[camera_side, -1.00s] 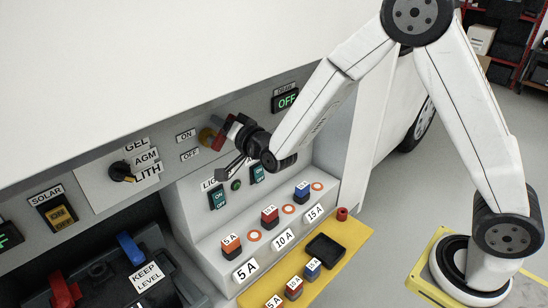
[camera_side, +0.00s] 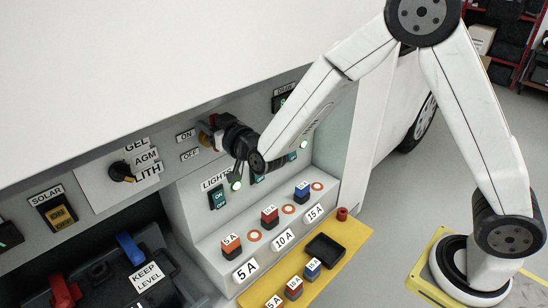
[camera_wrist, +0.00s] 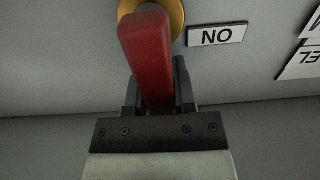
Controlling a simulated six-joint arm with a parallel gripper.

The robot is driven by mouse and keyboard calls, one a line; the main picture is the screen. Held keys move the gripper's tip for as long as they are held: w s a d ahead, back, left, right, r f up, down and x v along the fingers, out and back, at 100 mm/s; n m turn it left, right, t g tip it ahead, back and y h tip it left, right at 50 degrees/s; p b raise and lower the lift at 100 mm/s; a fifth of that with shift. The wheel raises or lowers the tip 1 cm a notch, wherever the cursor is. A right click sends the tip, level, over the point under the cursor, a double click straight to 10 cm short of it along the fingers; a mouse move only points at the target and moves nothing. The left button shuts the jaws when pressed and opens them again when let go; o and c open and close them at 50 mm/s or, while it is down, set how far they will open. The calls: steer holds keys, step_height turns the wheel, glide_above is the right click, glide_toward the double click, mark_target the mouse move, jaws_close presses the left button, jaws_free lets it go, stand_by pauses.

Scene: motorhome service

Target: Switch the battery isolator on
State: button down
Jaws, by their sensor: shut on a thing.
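The battery isolator has a red handle (camera_wrist: 146,55) on a round gold base (camera_wrist: 172,12), seen at the top of the wrist view. In the side view the gold base (camera_side: 205,137) shows beside the ON label (camera_side: 186,135) and OFF label (camera_side: 190,154); the handle is mostly hidden by my gripper. My gripper (camera_wrist: 156,80) is shut on the red handle, one dark finger on each side. In the side view my gripper (camera_side: 217,126) is up against the panel. The ON label (camera_wrist: 217,35) appears upside down right of the base in the wrist view.
Below are the lights switch (camera_side: 218,198) and a lit green lamp (camera_side: 236,184). A stepped fuse ledge (camera_side: 270,215) and a yellow mat (camera_side: 340,260) with a black tray (camera_side: 325,250) lie lower. The battery-type selector (camera_side: 122,171) is to the left.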

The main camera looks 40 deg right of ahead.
stand_by(0.5)
steer(key=shift+c, duration=2.2)
jaws_free()
steer(key=shift+s, duration=0.15)
steer(key=s, duration=0.7)
steer(key=shift+s, duration=0.3)
steer(key=s+d+f+g, duration=0.5)
steer(key=s+d+g, duration=0.1)
steer(key=s, duration=0.3)
steer(key=s+d+f+g, duration=0.5)
steer(key=s+d+g, duration=0.1)
steer(key=s+g, duration=0.3)
steer(key=shift+s, duration=0.5)
steer(key=shift+f, duration=0.1)
